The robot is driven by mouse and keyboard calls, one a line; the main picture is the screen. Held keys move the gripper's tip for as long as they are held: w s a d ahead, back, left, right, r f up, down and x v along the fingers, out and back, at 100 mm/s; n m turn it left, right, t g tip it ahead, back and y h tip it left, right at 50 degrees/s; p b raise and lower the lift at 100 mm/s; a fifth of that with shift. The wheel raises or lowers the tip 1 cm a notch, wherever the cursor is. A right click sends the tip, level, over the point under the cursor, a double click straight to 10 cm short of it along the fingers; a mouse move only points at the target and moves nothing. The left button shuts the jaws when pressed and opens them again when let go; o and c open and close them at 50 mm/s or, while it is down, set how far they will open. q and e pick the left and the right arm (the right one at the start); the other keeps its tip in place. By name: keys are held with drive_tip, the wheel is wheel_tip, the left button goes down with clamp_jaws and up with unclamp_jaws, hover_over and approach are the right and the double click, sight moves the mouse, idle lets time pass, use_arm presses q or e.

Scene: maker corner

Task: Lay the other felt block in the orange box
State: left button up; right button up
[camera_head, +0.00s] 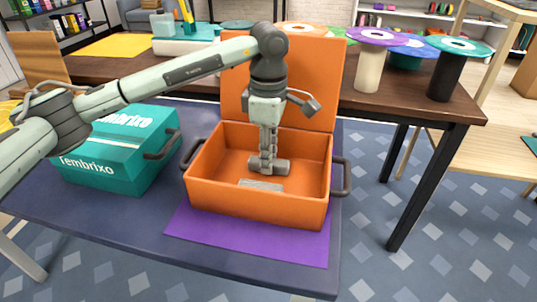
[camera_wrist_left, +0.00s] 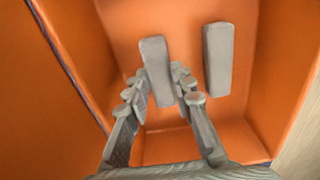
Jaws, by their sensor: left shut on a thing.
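The orange box (camera_head: 257,208) stands open on the table with its lid raised at the back. My left gripper (camera_head: 268,166) reaches straight down into it. In the left wrist view, my left gripper (camera_wrist_left: 160,105) is shut on a grey felt block (camera_wrist_left: 156,65), with a finger on each side of it. A second grey felt block (camera_wrist_left: 218,58) lies beside it, to the right and apart, inside the box. In the head view one grey block (camera_head: 260,186) shows low near the box's front wall. Whether the held block touches the box floor is hard to tell. My right gripper is not in view.
The box stands on a purple mat (camera_head: 250,240). A closed teal box (camera_head: 115,160) stands to its left. Behind is a brown table (camera_head: 425,108) with spools, including a purple-topped one (camera_head: 370,65) and a black one (camera_head: 447,76). The box's side handles stick out.

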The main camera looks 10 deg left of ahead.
use_arm(q)
drive_tip(key=shift+f, duration=0.1)
drive_tip(key=o, duration=0.8)
drive_tip(key=shift+o, duration=0.2)
wheel_tip(320, 180, up, 12)
